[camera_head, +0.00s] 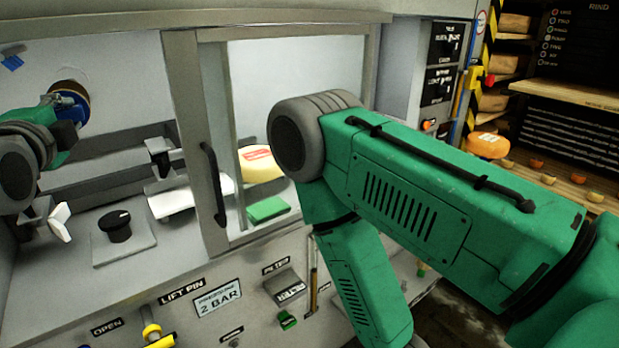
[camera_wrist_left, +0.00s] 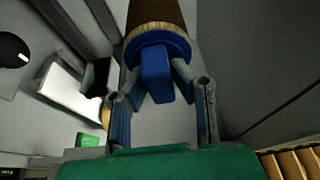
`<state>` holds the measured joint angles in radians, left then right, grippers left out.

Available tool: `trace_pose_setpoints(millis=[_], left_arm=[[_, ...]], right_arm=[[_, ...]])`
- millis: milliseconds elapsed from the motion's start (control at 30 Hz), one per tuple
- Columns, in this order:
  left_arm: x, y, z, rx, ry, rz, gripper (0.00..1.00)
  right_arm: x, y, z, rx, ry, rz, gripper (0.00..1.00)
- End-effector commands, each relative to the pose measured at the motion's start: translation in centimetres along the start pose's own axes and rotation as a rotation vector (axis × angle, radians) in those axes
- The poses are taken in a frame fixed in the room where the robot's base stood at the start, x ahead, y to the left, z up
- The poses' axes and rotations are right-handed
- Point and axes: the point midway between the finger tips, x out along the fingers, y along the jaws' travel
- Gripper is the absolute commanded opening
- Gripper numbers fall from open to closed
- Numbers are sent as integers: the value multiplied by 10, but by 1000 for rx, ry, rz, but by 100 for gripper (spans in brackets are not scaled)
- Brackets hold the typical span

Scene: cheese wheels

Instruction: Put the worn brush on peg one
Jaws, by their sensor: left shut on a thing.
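A round brush with a blue hub and a tan and brown bristle body shows at the upper left in the head view (camera_head: 72,88). In the left wrist view its blue grip block (camera_wrist_left: 155,68) sits between the fingers, with the brown body beyond. My left gripper (camera_head: 62,108) is shut on this block and holds the brush inside the machine's chamber, near the pale back wall. It also shows in the left wrist view (camera_wrist_left: 158,85). I cannot make out peg one or its number. My right gripper is out of the picture; only its green arm shows.
A grey sliding door frame with a black handle (camera_head: 213,185) stands right of the brush. Behind the glass are a yellow cheese wheel (camera_head: 260,168) and a green block (camera_head: 267,209). A black knob (camera_head: 118,226) and white plate (camera_head: 182,199) are below. Shelves (camera_head: 575,96) stand far right.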

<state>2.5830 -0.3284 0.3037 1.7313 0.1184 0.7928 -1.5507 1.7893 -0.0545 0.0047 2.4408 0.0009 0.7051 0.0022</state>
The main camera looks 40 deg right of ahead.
Motion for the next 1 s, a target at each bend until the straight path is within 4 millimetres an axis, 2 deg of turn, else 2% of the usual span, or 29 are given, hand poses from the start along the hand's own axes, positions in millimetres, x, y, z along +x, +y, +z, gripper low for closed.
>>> trace_pose_setpoints(millis=[433,867,1000], left_arm=[[-12,0,-9,6,7,-2,0],[-15,0,-10,6,7,-2,0],[-23,-1,-14,9,8,-3,0]], right_arm=[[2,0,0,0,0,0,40],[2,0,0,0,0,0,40],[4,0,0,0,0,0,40]])
